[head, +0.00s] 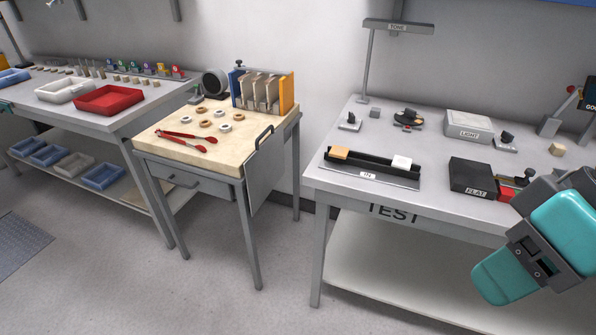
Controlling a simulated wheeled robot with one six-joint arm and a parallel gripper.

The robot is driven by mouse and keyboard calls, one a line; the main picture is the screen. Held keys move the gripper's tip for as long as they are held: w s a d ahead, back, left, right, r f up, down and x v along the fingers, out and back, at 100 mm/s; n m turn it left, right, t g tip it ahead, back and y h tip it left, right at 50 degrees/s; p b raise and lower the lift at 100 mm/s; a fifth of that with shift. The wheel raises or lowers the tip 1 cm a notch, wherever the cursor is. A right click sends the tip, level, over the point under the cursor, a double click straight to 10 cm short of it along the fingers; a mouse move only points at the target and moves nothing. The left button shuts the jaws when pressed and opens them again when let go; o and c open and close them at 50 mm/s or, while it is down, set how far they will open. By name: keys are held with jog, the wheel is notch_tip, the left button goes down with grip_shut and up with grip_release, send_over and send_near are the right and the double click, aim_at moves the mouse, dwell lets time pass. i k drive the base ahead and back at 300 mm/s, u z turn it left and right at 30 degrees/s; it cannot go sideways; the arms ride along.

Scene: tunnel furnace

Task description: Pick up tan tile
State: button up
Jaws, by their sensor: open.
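A small tan-orange tile (340,152) lies at the left end of a black two-railed holder (372,165) on the test bench. A white tile (402,162) sits at the right end of the same holder. My gripper (532,252) is at the lower right, in front of the bench's front edge and well apart from the tan tile. It is open, and I see nothing held in it. Part of my arm is cut off by the right edge of the picture.
The test bench (440,205) also bears a black block marked FLAT (472,180), a box marked LIGHT (468,126), a lamp stand (368,60) and a tan block (557,149). A wooden-topped cart (160,150) stands left, with floor between.

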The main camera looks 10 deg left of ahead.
aim_at(339, 151)
jog(key=u, duration=0.35)
jog(key=k, duration=0.85)
jog(key=u, duration=1.1)
jog(key=i, duration=1.55)
jog(key=z, duration=0.7)
jog(key=i, duration=0.6)
jog(key=z, duration=0.55)
